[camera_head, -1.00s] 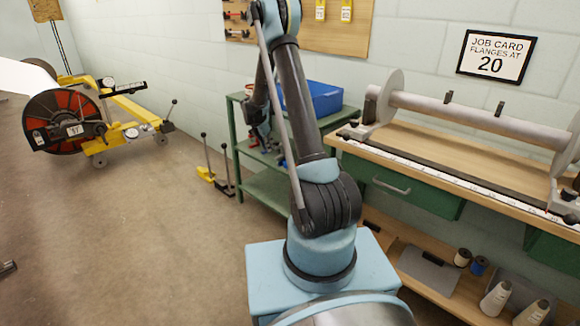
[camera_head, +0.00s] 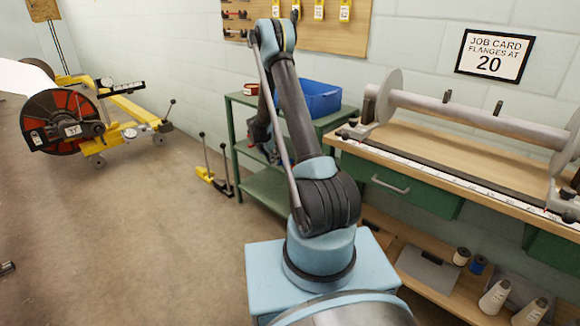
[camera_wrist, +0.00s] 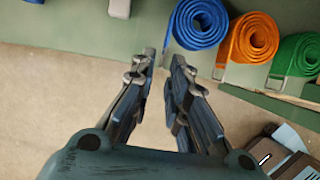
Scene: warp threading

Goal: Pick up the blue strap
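The blue strap (camera_wrist: 200,22) is a rolled coil in the wrist view, lying near the edge of a green surface (camera_wrist: 130,33). My gripper (camera_wrist: 164,58) is open and empty. Its two fingertips point toward the green edge, just left of and below the blue coil, with a clear gap between them. I cannot tell the height between gripper and coil. In the head view my gripper is mostly hidden behind my arm, beside the green shelf unit (camera_head: 240,150). The blue strap cannot be made out there.
An orange coil (camera_wrist: 247,38) lies right of the blue one, then a green coil (camera_wrist: 298,52). A blue bin (camera_head: 320,98) and a red cup (camera_head: 251,89) stand on the shelf unit. A workbench (camera_head: 450,160) is at right. Open floor (camera_head: 180,230) lies left.

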